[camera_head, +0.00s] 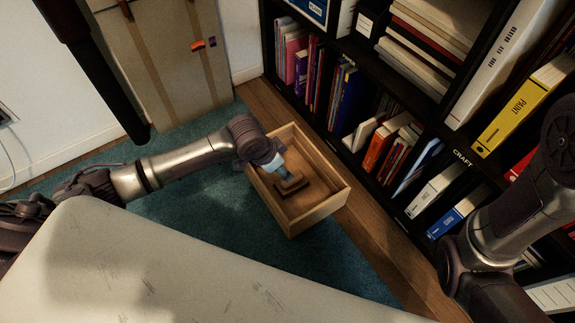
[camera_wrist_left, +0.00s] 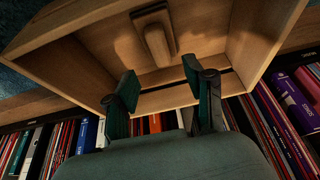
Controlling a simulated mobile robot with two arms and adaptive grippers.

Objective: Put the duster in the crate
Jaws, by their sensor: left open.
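The wooden crate (camera_head: 322,211) stands open on the floor beside the bookshelf, and it fills the upper part of the left wrist view (camera_wrist_left: 265,30). The duster (camera_head: 293,187), a brown block with a raised handle, lies inside on the crate's bottom. It also shows at the top of the left wrist view (camera_wrist_left: 157,36). My left gripper (camera_head: 280,168) reaches over the crate's left wall. Its two fingers (camera_wrist_left: 160,88) are apart with nothing between them, and the duster lies beyond the tips. My right arm shows at the right, but its gripper is outside the picture.
The dark bookshelf (camera_head: 352,150) with books and binders runs close along the crate's right side. A teal rug (camera_head: 215,225) lies under and left of the crate. A pale, scuffed surface (camera_head: 150,270) fills the foreground. A tall cardboard box (camera_head: 160,60) stands against the back wall.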

